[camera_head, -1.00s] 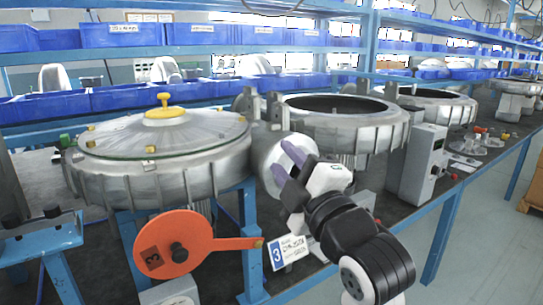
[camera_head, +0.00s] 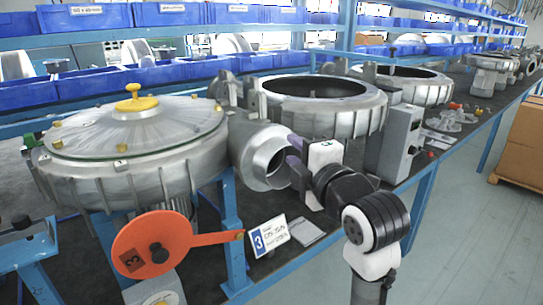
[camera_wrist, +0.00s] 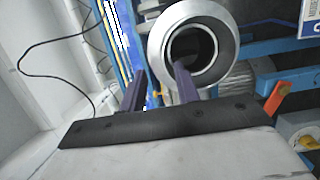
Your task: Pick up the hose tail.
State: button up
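The best match for the hose tail is a silver, hollow round pipe piece (camera_head: 263,152) at the outlet of the left blower, its open mouth facing right and toward me. I cannot tell whether it is loose or fixed. In the wrist view, its ring-shaped mouth (camera_wrist: 159,47) fills the upper middle, with a dark bore. My gripper (camera_head: 291,152) is just right of the mouth in the head view. Its two purple fingers are apart in the wrist view (camera_wrist: 160,78) with nothing held between them. The right finger overlaps the ring's lower edge; contact is unclear.
The left blower (camera_head: 125,150) has a yellow-knobbed lid. An orange disc with an arm (camera_head: 135,235) and a number 3 card (camera_head: 268,237) are below the pipe. A grey control box (camera_head: 398,140) stands right of my gripper. Open floor lies at right.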

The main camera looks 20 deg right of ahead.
aim_at(287, 147)
jog(key=w, duration=0.1)
jog(key=w+p, duration=0.1)
jog(key=w, duration=0.1)
jog(key=w+p, duration=0.1)
jog(key=w, duration=0.1)
jog(key=shift+w+a+f, duration=0.15)
jog(key=shift+f, duration=0.25)
grip_shut()
